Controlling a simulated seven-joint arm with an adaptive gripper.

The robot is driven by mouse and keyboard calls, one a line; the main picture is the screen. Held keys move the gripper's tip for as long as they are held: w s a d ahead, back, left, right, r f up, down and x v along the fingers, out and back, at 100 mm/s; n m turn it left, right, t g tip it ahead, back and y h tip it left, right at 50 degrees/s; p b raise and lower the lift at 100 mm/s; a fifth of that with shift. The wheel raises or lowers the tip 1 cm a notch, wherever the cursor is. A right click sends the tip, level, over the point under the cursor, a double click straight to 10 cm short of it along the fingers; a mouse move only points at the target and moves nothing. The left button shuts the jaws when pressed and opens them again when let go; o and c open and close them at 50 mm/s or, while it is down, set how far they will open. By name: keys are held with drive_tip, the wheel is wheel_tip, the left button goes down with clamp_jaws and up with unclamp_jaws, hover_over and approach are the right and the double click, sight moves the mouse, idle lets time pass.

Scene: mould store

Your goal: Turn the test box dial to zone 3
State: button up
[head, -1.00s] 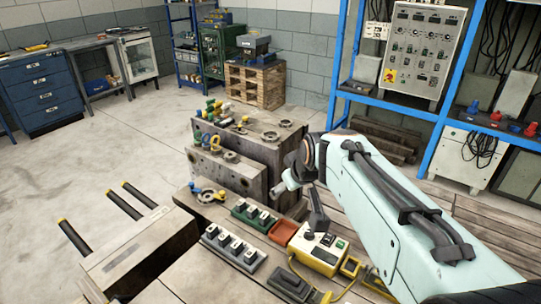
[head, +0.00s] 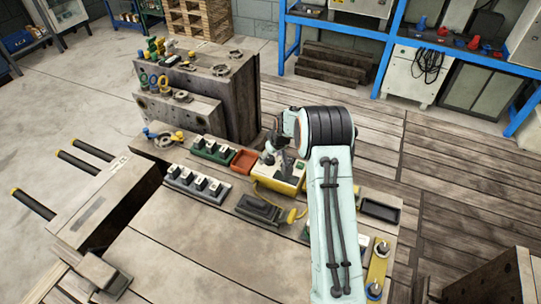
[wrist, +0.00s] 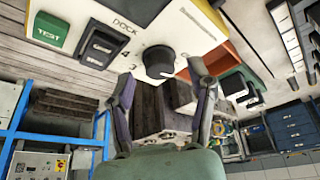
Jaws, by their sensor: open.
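The test box (head: 268,187) is yellow with a cream face and sits on the wooden bench, partly hidden by my arm in the head view. In the wrist view its face (wrist: 190,32) fills the top. It carries a round black dial (wrist: 159,61) with small numerals beside it; I cannot tell which one the dial points to. A black switch (wrist: 103,45) and a green TEST button (wrist: 50,31) are to its left. My gripper (wrist: 162,72) is open and empty, its fingertips just below the dial on either side of it. I cannot tell whether they touch.
An orange-red tray (head: 245,160) stands left of the box, with green (head: 212,150) and grey (head: 197,184) racks beyond it. A dark device (head: 258,208) with a yellow cable lies in front. Large steel mould blocks (head: 215,85) stand behind. A black tray (head: 380,210) lies right of my arm.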

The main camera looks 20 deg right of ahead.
drive_tip(key=shift+f, duration=0.2)
clamp_jaws()
